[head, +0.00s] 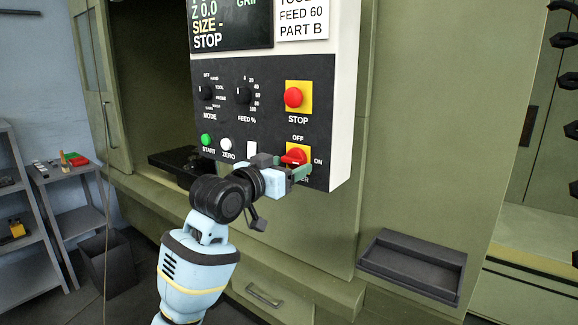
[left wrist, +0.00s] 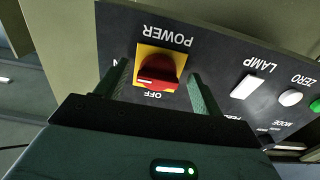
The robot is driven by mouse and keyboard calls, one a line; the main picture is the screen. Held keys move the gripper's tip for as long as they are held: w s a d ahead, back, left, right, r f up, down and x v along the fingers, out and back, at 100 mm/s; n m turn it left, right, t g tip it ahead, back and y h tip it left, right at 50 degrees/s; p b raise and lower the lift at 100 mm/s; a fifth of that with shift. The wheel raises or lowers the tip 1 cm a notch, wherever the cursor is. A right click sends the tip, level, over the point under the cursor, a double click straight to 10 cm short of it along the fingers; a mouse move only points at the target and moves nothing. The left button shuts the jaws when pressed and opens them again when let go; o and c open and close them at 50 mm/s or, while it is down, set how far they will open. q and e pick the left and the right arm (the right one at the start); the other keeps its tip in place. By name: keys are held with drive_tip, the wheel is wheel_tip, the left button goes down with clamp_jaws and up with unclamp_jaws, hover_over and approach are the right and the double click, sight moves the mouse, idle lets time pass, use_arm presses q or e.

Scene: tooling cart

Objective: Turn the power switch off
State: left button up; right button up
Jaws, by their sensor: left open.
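The power switch (head: 294,156) is a red rotary knob on a yellow plate, low on the right of the control panel. Its handle lies about level, toward the ON label at its right; OFF is above it. In the left wrist view the switch (left wrist: 158,72) appears upside down, with a pale mark on the ON side. My left gripper (head: 291,169) is in front of the switch. In the left wrist view its open fingers (left wrist: 159,72) stand on either side of the knob, with visible gaps. One finger partly hides the ON label. My right gripper is out of view.
The panel (head: 270,120) also carries a red STOP button (head: 293,97), a green START button (head: 206,140), a white ZERO button (head: 226,145), a white LAMP switch (left wrist: 246,87) and dials. A dark tray (head: 412,262) juts out at lower right. Grey shelves stand at left.

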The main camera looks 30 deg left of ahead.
use_arm(q)
drive_tip(key=shift+w+d, duration=0.1)
drive_tip(key=shift+w, duration=0.4)
drive_tip(key=c, duration=1)
